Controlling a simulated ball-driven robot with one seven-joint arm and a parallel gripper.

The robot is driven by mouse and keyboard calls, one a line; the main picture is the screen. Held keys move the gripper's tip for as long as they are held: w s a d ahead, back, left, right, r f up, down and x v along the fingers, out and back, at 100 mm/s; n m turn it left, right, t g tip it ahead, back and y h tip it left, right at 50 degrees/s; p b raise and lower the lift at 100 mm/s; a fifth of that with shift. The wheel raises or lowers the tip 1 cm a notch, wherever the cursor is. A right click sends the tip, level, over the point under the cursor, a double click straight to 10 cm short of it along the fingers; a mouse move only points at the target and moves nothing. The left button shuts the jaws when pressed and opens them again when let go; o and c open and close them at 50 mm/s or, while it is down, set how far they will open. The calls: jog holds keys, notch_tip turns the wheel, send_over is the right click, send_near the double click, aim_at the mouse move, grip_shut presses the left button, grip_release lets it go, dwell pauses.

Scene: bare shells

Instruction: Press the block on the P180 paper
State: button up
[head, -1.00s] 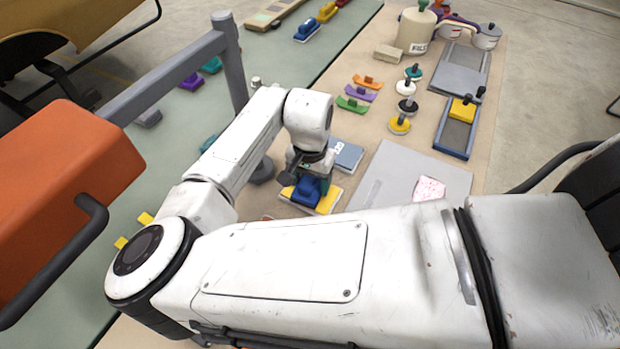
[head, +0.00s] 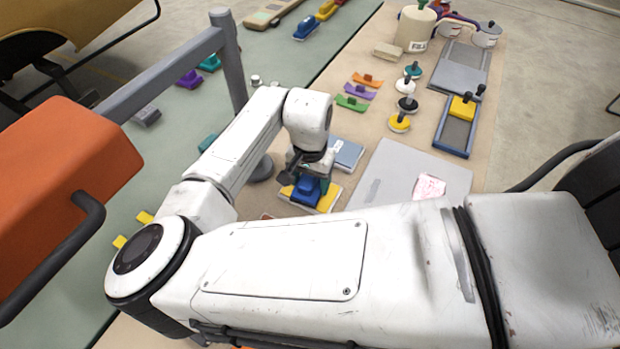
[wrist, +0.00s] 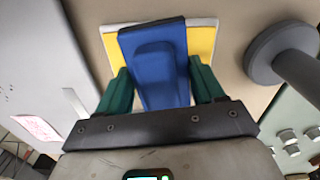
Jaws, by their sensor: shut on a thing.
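A blue block (wrist: 156,62) with a raised grip fills the middle of the wrist view. My gripper (wrist: 157,92), with green fingers, is shut on its grip, one finger on each side. The block is over a yellow sheet (wrist: 201,42), the P180 paper as far as I can tell, whose label is hidden. In the head view the blue block (head: 306,189) is under my gripper (head: 308,178), over the yellow paper (head: 328,200). The block looks to be on or just above the paper; I cannot tell if it touches.
A blue-grey pad (head: 347,154) lies just behind the yellow paper. A grey panel (head: 385,180) with a pink-white note (head: 429,187) lies to the right. A grey post (wrist: 285,55) stands close by in the wrist view. Coloured blocks and knobbed discs (head: 399,123) sit farther back.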

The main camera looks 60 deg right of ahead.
jog(key=shift+f, duration=0.5)
dwell(1.6)
notch_tip(320, 180, up, 7)
jog(key=p, duration=0.6)
jog(key=shift+r, duration=0.15)
dwell(0.8)
